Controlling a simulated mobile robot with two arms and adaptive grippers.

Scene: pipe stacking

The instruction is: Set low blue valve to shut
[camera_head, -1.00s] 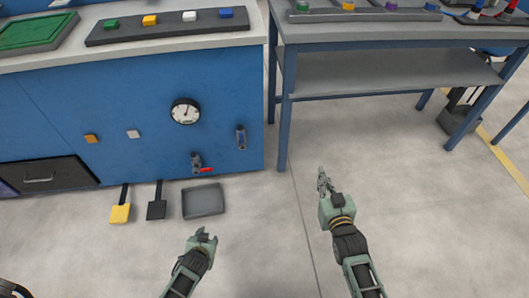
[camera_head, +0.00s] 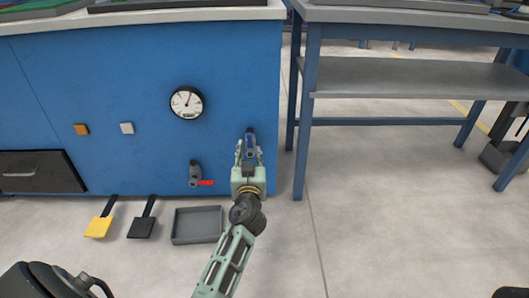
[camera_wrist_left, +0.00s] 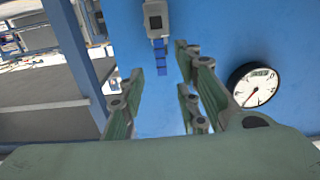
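The blue valve (camera_head: 250,139) is on the blue cabinet front, low and near its right edge. Its blue lever lies roughly upright, in line with its grey body. In the left wrist view, the lever (camera_wrist_left: 160,58) extends from the grey valve body (camera_wrist_left: 155,18). My left gripper (camera_head: 249,154) is in front of the valve and partly covers it. In the wrist view the left gripper (camera_wrist_left: 157,78) is open, with the lever ahead of and between its fingertips. I see no contact. My right gripper is out of view.
A valve with a red lever (camera_head: 206,183) is left of and below the gripper. A round gauge (camera_head: 187,102) is above left. A grey tray (camera_head: 176,226) and two pedals, yellow (camera_head: 98,227) and black (camera_head: 141,228), lie on the floor. A table leg (camera_head: 304,150) stands close on the right.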

